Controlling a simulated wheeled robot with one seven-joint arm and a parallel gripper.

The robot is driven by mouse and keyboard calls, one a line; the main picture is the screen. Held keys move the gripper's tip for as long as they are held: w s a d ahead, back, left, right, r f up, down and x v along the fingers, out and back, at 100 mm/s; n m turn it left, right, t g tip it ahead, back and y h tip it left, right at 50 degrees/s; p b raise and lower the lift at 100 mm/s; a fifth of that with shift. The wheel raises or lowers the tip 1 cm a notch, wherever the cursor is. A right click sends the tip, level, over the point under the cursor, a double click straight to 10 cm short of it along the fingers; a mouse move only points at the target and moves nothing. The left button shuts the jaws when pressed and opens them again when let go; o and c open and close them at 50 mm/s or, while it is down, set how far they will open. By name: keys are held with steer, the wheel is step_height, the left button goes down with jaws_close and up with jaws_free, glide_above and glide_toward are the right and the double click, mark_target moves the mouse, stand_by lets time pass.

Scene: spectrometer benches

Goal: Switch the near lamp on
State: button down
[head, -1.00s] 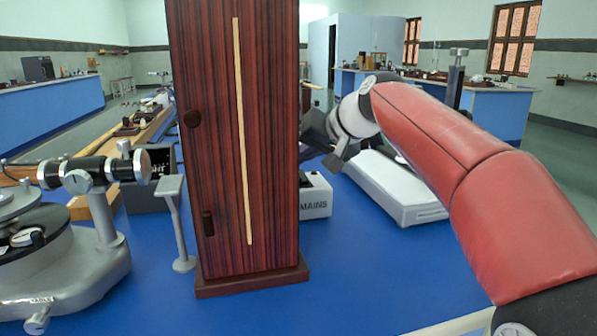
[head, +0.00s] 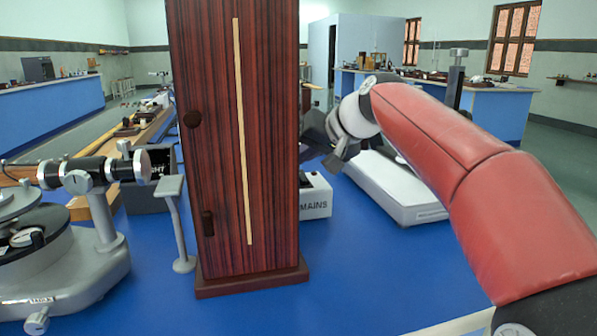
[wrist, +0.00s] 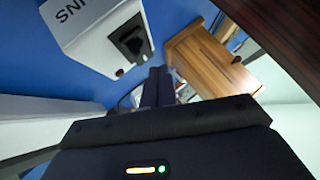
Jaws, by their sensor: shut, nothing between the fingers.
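A white box marked MAINS (head: 316,200) stands on the blue bench, partly hidden behind a tall dark-red wooden housing (head: 270,130) with a pale vertical slit. In the wrist view the white box (wrist: 85,25) fills the upper left, with a black switch or socket (wrist: 130,42) on its face. My gripper (wrist: 156,88) is shut and empty, its dark fingers pointing just below and right of that black part, apparently apart from it. In the head view my gripper is mostly hidden behind the housing. I cannot tell whether any lamp is lit.
A white flat-based instrument (head: 390,188) lies under my arm. A grey spectrometer (head: 75,245) and a small post (head: 178,225) stand left of the housing. In the wrist view a wooden box with a knob (wrist: 205,62) is right of the fingers.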

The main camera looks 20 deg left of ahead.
mark_target(304, 176)
steer(key=shift+f, duration=0.1)
stand_by(0.4)
steer(key=shift+f, duration=0.3)
steer(key=shift+w+f+b, duration=0.1)
steer(key=shift+f+b, duration=0.3)
steer(key=shift+b, duration=0.1)
stand_by(0.4)
steer(key=shift+r, duration=0.15)
steer(key=shift+r+p, duration=0.7)
steer(key=shift+p, duration=0.1)
steer(key=r+p, duration=0.1)
steer(key=r, duration=0.1)
steer(key=r+p, duration=0.1)
steer(key=shift+s+d+p, duration=0.1)
steer(key=shift+s+p, duration=0.15)
steer(key=shift+p, duration=0.05)
steer(key=shift+s+d+r, duration=0.1)
steer(key=shift+s+r, duration=0.05)
steer(key=shift+r, duration=0.85)
